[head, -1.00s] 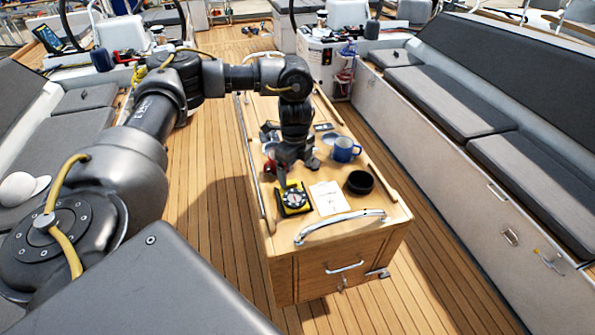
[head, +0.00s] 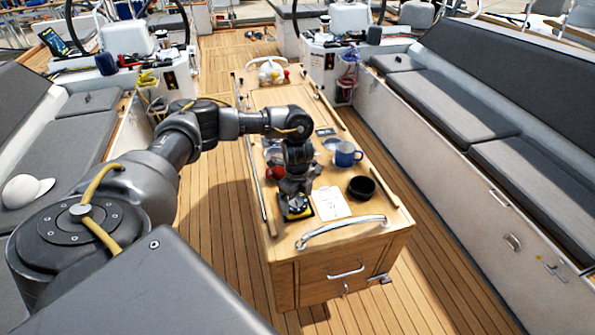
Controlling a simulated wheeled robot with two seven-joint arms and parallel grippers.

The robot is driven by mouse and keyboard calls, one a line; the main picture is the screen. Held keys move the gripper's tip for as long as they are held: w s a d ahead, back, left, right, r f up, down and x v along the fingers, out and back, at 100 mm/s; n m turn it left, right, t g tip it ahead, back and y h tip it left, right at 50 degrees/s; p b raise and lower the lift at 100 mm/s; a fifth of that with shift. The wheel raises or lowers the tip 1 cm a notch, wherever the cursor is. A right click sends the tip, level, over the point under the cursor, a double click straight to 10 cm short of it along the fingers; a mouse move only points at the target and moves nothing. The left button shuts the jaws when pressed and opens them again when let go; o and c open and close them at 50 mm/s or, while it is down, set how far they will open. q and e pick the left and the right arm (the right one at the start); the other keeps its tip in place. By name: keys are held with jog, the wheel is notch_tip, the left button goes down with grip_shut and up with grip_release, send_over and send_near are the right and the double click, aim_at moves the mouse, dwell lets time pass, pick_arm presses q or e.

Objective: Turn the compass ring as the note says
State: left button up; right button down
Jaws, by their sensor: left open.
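The compass (head: 297,209), a small yellow and black piece, lies on the wooden cockpit table (head: 340,234) near its front left. My left gripper (head: 294,204) points down right over it and hides most of its dial and ring. Its jaws are open; whether the fingers touch the ring cannot be told. The white note (head: 331,203) lies flat just right of the compass; its writing is too small to read. My right gripper does not show.
A black round bowl (head: 361,188) and a blue mug (head: 347,154) stand right of the note. A red thing (head: 274,173) is partly hidden behind my left gripper. A metal handrail (head: 340,231) crosses the table's front edge.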

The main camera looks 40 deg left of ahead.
pick_arm(q)
jog(key=shift+f, duration=0.2)
jog(key=shift+c, duration=0.3)
jog(key=c, duration=0.9)
jog(key=shift+m, duration=0.3)
jog(key=m+b, duration=0.1)
jog(key=m, duration=0.1)
jog(key=shift+m, duration=0.4)
jog(key=m, duration=0.3)
jog(key=shift+s+a+m+b, duration=0.1)
jog(key=shift+m+b, duration=0.2)
jog(key=shift+b, duration=0.1)
jog(key=m, duration=0.5)
jog(key=shift+m+b, duration=0.3)
jog(key=m+b, duration=0.1)
jog(key=m, duration=0.4)
jog(key=shift+s+a, duration=0.1)
jog(key=shift+a, duration=0.05)
